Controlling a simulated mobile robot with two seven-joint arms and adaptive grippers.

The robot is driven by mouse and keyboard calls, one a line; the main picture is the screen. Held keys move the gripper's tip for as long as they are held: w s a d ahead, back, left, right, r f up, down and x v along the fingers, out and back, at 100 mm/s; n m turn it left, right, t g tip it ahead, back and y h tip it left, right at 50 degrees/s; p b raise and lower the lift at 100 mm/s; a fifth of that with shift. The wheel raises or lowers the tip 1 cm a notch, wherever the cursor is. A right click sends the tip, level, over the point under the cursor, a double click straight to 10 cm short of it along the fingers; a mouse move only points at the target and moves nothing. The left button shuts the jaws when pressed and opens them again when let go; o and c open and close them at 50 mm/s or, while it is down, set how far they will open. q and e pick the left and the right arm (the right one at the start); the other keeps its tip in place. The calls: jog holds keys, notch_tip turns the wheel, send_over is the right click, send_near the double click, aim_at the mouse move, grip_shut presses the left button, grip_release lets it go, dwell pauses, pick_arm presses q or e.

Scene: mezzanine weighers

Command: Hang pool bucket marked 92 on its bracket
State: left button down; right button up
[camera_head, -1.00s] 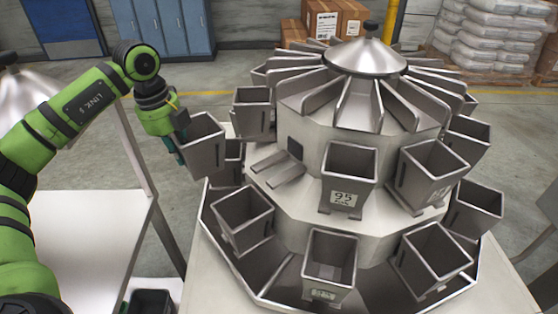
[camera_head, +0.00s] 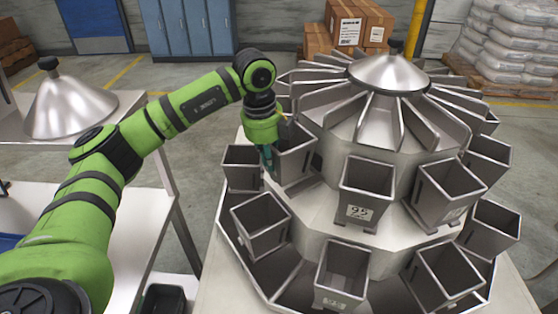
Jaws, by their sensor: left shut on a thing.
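My left gripper (camera_head: 268,157) is shut on a grey metal bucket (camera_head: 294,155), which it holds upright by its left side. The held bucket is at the left of the weigher's upper ring, close in front of the gap between hung buckets. A dark bracket plate (camera_head: 317,161) shows just right of it. I cannot tell whether the bucket touches the bracket. No number shows on the held bucket. A bucket marked 95 (camera_head: 366,190) hangs right of the gap. My right gripper is out of view.
The chutes and steel cone (camera_head: 388,74) rise above.

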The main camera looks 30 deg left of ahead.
pick_arm(q)
jog(key=shift+w+d+r, duration=0.1)
jog(key=shift+w+d, duration=0.15)
jog(key=shift+d, duration=0.25)
jog(key=shift+w+d+r, duration=0.1)
jog(key=shift+w+d, duration=0.1)
jog(key=shift+d, duration=0.25)
jog(key=shift+w+d+f+b, duration=0.15)
jog(key=shift+f+b, duration=0.2)
jog(key=shift+f, duration=0.4)
jog(key=shift+d+f, duration=0.1)
jog(key=shift+f, duration=0.1)
jog(key=shift+a, duration=0.25)
jog(key=c, duration=1.6)
grip_release()
jog(key=shift+d+f, duration=0.1)
jog(key=shift+f, duration=0.05)
jog(key=shift+c, duration=0.2)
jog(key=o, duration=0.3)
jog(key=shift+o, duration=0.2)
